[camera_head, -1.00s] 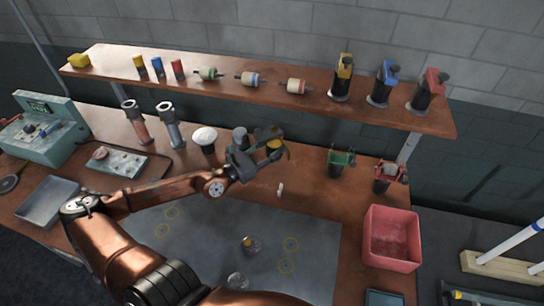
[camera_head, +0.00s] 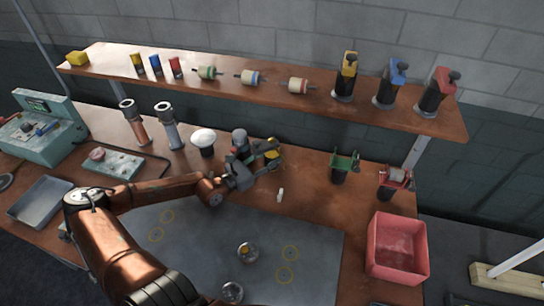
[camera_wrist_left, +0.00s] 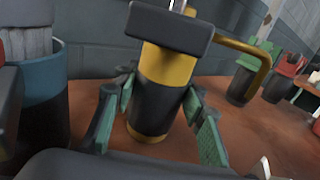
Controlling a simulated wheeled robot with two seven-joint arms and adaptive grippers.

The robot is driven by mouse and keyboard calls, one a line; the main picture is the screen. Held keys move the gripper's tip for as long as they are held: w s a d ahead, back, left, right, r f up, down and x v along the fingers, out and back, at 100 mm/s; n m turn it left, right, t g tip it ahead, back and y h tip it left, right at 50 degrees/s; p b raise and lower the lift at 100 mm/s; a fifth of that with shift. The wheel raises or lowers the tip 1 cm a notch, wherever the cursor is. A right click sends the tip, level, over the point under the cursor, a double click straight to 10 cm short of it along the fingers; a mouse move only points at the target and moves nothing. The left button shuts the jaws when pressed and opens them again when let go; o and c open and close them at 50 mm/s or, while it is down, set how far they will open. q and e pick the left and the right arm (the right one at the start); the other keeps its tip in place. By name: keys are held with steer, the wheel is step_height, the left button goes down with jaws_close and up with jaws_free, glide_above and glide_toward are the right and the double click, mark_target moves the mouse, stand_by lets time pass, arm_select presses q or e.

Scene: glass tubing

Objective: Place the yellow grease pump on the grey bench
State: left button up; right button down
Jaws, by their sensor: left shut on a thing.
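The yellow grease pump (camera_head: 271,148) stands upright on the brown worktop in the head view, partly hidden by my left gripper (camera_head: 260,164). In the left wrist view the pump (camera_wrist_left: 168,65) has a yellow body, a wide black band, a dark head and a bent brass tube. The green finger pads of my left gripper (camera_wrist_left: 160,110) are on either side of its body, and the gripper is shut on it. A grey surface with yellow rings (camera_head: 190,250) lies in front, nearer me. My right gripper is not in view.
A grey-topped container with a blue band (camera_wrist_left: 40,100) stands close left of the pump. A white-domed item (camera_head: 204,140) is farther left. Green (camera_head: 343,166) and red (camera_head: 394,182) holders and a red bin (camera_head: 397,250) are right. Glass pieces (camera_head: 248,252) rest on the grey surface. A shelf (camera_head: 310,106) runs behind.

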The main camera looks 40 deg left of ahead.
arm_select(q)
steer(key=o, duration=1.1)
steer(key=shift+f, duration=0.15)
steer(key=shift+c, duration=0.2)
steer(key=o, duration=0.5)
steer(key=shift+c, duration=0.2)
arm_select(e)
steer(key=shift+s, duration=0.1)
arm_select(q)
steer(key=shift+r, duration=0.2)
steer(key=s+p, duration=0.1)
steer(key=s, duration=0.3)
steer(key=s+p, duration=0.1)
steer(key=s, duration=0.3)
steer(key=s+a+p, duration=0.1)
steer(key=s, duration=0.3)
steer(key=shift+p, duration=0.35)
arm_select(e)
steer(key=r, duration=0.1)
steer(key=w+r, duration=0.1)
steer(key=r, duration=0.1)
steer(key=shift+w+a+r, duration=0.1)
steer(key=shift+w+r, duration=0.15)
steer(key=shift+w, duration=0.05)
